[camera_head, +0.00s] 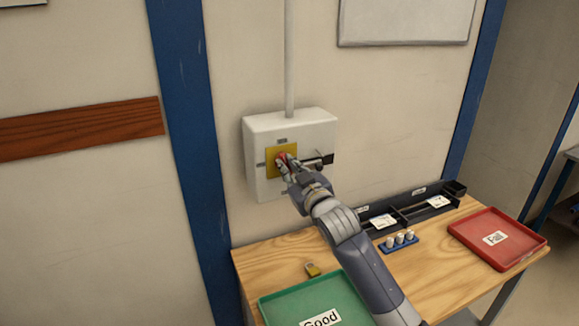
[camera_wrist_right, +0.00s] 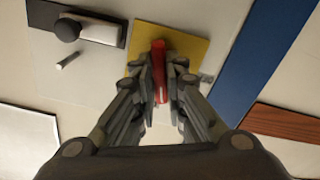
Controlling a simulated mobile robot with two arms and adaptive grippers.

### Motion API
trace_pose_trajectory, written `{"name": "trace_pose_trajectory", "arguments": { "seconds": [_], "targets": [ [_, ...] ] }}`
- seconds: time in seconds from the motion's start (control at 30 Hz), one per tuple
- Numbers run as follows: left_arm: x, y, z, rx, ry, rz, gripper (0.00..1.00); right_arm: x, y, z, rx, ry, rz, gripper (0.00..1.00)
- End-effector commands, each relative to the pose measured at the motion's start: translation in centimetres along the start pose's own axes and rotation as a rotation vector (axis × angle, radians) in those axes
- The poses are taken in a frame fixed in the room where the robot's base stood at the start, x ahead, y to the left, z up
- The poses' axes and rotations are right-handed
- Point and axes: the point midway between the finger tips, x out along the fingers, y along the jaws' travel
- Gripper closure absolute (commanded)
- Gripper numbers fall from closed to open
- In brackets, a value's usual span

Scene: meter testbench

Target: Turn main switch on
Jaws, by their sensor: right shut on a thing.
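The main switch is a red handle (camera_head: 282,157) on a yellow plate (camera_head: 273,167), on the front of a white wall box (camera_head: 260,130). My right gripper (camera_head: 288,165) is at the box front and covers part of the handle. In the right wrist view, the red handle (camera_wrist_right: 159,70) stands between the two fingers of my right gripper (camera_wrist_right: 160,90), which are shut on it. The yellow plate (camera_wrist_right: 190,48) lies behind it. My left gripper is in neither view.
A black part with a round knob (camera_wrist_right: 67,30) sits beside the plate on the box. Below is a wooden table (camera_head: 270,265) with a green Good tray (camera_head: 275,303), a red Fail tray (camera_head: 515,245), a black bin (camera_head: 385,207), a small padlock-like item (camera_head: 312,270) and a blue holder (camera_head: 400,245).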

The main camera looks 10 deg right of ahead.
Motion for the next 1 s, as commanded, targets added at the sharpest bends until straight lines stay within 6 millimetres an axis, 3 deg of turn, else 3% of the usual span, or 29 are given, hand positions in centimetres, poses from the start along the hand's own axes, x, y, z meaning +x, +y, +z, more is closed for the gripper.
{"name": "trace_pose_trajectory", "arguments": {
  "seconds": [0.4,1.0],
  "targets": [
    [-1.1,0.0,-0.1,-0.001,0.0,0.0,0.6,0.0,-0.1,0.0,0.277,-0.002,-0.001,1.0],
    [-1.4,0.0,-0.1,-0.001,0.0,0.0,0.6,0.0,0.0,0.0,0.36,-0.001,0.0,1.0]
  ]
}}
